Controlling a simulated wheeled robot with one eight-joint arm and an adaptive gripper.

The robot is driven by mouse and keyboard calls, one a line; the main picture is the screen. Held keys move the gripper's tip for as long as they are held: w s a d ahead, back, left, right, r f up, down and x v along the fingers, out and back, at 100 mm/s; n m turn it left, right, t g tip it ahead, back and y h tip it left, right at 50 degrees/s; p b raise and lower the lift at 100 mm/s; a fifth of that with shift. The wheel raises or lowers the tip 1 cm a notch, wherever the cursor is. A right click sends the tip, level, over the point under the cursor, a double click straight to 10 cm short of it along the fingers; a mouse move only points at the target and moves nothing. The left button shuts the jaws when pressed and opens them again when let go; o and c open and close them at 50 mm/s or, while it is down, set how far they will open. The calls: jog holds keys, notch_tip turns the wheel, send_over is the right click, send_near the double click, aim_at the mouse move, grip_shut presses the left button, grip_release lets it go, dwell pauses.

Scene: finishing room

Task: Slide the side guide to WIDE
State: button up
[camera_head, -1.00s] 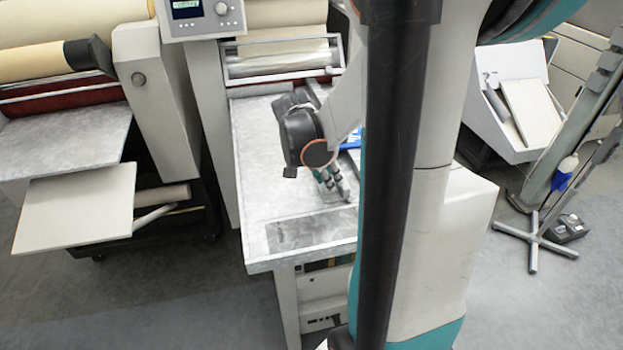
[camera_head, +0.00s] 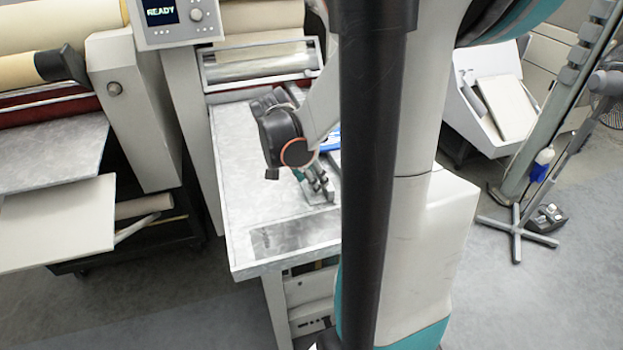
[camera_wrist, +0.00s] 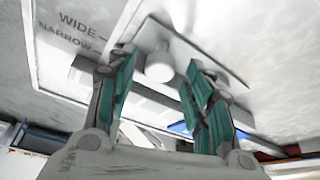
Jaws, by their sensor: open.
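In the wrist view, the side guide's round pale knob (camera_wrist: 160,66) stands on a light plate (camera_wrist: 226,82). The labels WIDE (camera_wrist: 78,22) and NARROW (camera_wrist: 65,38) are printed on the table to the left, each with a short mark. I cannot tell which mark the guide lines up with. My gripper (camera_wrist: 161,72) is open, with its teal-padded fingers on either side of the knob; contact is not clear. In the head view, my gripper (camera_head: 316,187) is low over the grey feed table (camera_head: 240,190), and the guide is mostly hidden by my arm.
A control panel (camera_head: 178,18) reading READY stands behind the table, beside the rollers (camera_head: 262,68). Another roller machine (camera_head: 130,110) with a pale board (camera_head: 55,228) is at left. A blue object (camera_head: 330,140) lies beyond my gripper. A stand (camera_head: 516,225) is on the floor at right.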

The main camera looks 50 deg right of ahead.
jog(key=v, duration=0.6)
jog(key=shift+r, duration=0.3)
jog(key=shift+a, duration=0.15)
